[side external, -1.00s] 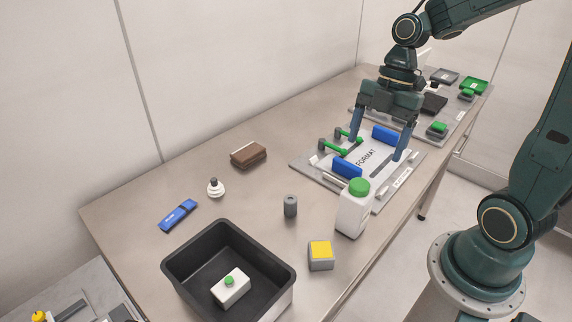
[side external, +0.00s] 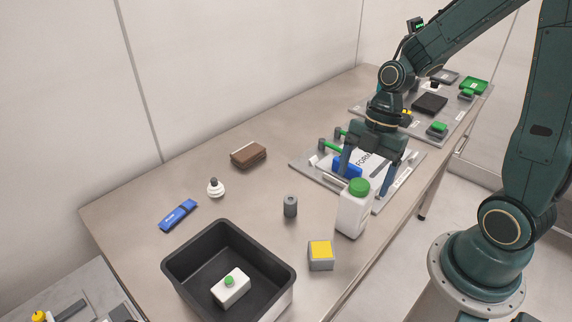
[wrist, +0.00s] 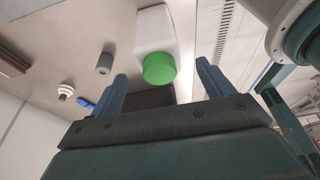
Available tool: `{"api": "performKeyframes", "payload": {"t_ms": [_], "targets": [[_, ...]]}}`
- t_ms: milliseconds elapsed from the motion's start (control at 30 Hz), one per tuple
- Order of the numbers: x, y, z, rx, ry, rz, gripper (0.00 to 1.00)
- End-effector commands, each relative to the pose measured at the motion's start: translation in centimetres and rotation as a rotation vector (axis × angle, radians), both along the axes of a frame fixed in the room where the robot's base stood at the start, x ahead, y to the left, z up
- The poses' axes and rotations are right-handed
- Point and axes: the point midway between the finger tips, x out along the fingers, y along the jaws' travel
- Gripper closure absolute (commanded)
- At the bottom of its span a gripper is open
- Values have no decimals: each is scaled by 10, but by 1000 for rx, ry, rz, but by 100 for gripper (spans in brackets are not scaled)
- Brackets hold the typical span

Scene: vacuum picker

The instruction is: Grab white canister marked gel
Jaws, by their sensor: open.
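A white canister with a green cap (side external: 353,211) stands upright near the front edge of the table, just in front of the format plate. No marking can be read on it. My gripper (side external: 363,187) is open and hangs over the format plate (side external: 399,187), close behind the canister. In the wrist view the canister (wrist: 157,32) shows ahead, with its green cap between the two blue fingers of my gripper (wrist: 162,85). The fingers appear apart from it. A smaller white container with a green cap (side external: 231,288) lies in the black bin.
The black bin (side external: 185,254), a yellow-topped grey block (side external: 320,262) and a grey cylinder (side external: 290,206) stand to the left of the canister. Brown blocks (side external: 248,155) lie farther back.

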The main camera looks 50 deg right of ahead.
Motion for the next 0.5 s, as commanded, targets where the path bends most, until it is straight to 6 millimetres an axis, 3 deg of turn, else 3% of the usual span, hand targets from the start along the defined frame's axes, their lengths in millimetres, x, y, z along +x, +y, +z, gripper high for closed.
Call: {"api": "performKeyframes", "payload": {"t_ms": [500], "targets": [[0,4,-14,1,1,1,20]]}}
